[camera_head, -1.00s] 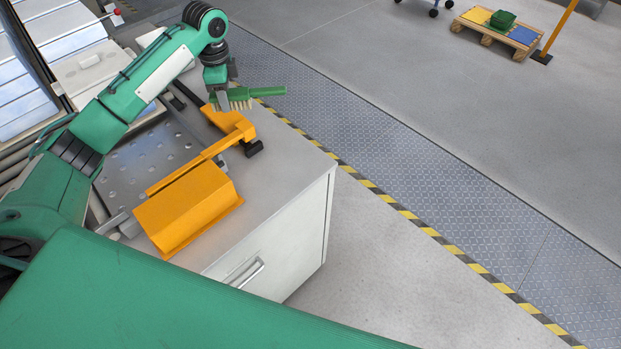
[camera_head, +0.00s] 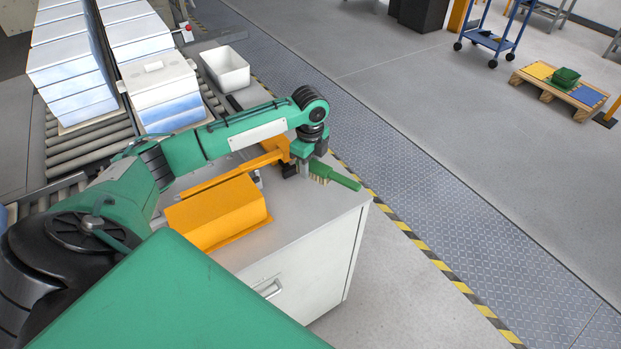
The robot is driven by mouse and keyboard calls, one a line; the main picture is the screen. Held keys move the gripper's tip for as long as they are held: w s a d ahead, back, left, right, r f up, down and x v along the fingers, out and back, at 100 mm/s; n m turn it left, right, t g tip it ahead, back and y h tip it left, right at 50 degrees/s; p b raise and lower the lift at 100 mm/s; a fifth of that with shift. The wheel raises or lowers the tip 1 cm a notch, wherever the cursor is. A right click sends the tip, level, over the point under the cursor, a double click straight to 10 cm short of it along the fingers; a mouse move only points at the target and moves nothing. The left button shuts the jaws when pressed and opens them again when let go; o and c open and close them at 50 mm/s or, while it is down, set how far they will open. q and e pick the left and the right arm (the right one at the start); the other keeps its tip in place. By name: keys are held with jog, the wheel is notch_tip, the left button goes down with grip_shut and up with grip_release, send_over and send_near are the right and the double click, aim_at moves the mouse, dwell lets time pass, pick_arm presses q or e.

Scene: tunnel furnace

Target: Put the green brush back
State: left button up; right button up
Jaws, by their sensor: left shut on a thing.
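The green brush (camera_head: 342,178) has a green handle pointing right and pale bristles facing down. My left gripper (camera_head: 307,168) is shut on the brush at its bristle end. It holds the brush over the far right part of the grey cabinet top (camera_head: 310,208), close to the cabinet's edge. Whether the bristles touch the top, I cannot tell. The gripper is beside the orange arm of a fixture (camera_head: 275,148), and my arm hides part of that fixture. My right gripper is not in view.
An orange cover (camera_head: 218,212) stands on the cabinet's near left part. A white bin (camera_head: 226,72) is behind my arm. Stacked pale blocks (camera_head: 158,75) sit on a roller conveyor at left. A pallet (camera_head: 558,92) and a blue cart (camera_head: 492,38) stand far off on open floor.

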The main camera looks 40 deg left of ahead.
aim_at(310, 190)
pick_arm(q)
jog(key=shift+f+p, duration=0.55)
jog(key=shift+f, duration=2.9)
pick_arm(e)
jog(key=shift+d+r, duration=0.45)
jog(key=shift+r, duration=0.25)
pick_arm(q)
jog(key=shift+f, duration=0.1)
jog(key=o, duration=1)
jog(key=shift+o, duration=0.2)
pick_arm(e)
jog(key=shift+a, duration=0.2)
pick_arm(q)
notch_tip(310, 190, up, 12)
jog(key=shift+f+b, duration=0.2)
jog(key=shift+b, duration=0.95)
jog(key=shift+r, duration=0.35)
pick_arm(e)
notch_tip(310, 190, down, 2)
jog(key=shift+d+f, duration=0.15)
pick_arm(q)
jog(key=shift+s+f, duration=0.1)
